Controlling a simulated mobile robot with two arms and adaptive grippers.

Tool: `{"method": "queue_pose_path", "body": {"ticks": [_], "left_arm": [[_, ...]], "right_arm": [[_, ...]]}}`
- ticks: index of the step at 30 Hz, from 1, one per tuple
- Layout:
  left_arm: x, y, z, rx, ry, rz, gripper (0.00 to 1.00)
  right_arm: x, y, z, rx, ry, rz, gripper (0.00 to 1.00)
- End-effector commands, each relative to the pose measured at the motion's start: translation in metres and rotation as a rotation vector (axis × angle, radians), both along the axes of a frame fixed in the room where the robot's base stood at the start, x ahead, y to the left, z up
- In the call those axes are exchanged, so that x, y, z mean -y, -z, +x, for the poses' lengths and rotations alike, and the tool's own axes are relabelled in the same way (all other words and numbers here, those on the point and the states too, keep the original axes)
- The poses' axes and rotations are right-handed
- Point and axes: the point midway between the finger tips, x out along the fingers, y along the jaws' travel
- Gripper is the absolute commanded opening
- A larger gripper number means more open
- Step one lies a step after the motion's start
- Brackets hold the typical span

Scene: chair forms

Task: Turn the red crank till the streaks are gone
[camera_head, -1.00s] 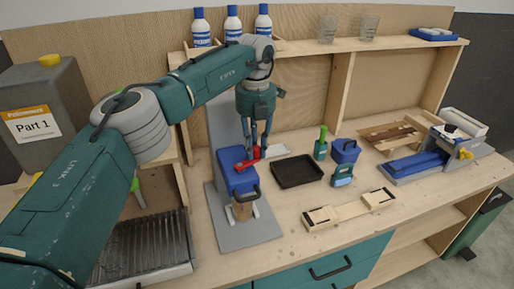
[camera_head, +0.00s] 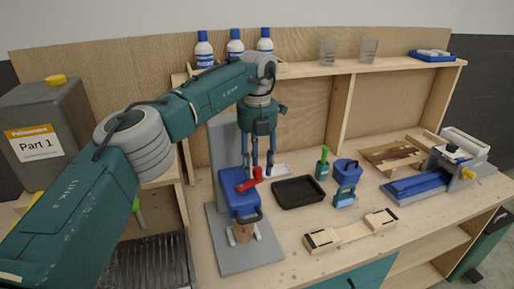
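The red crank (camera_head: 250,182) sits on top of a blue block (camera_head: 237,205), which is mounted on a grey upright stand with a flat grey base (camera_head: 243,256). A brown cylinder (camera_head: 243,233) is under the block, with light grey handles beside it. My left gripper (camera_head: 258,174) points down at the crank, its fingers spread around or just behind the crank's upright knob. It looks open; contact with the crank cannot be told. Streaks cannot be made out at this size. My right gripper is not in view.
A black tray (camera_head: 298,192) lies right of the stand. A grey canister (camera_head: 45,125) stands at left. A shelf (camera_head: 400,65) runs behind.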

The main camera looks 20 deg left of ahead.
Motion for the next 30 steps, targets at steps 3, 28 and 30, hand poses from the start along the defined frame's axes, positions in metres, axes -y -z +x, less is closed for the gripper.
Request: {"method": "queue_pose_path", "body": {"ticks": [3,28,30], "left_arm": [[0.001,-0.027,0.001,0.005,-0.001,0.000,0.39],[-0.001,-0.104,0.000,-0.001,-0.001,0.000,0.39],[-0.001,-0.103,0.000,-0.001,-0.001,0.000,0.39]], "right_arm": [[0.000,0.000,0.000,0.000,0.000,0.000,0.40],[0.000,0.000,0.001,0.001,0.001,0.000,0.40],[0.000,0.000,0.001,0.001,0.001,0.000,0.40]]}}
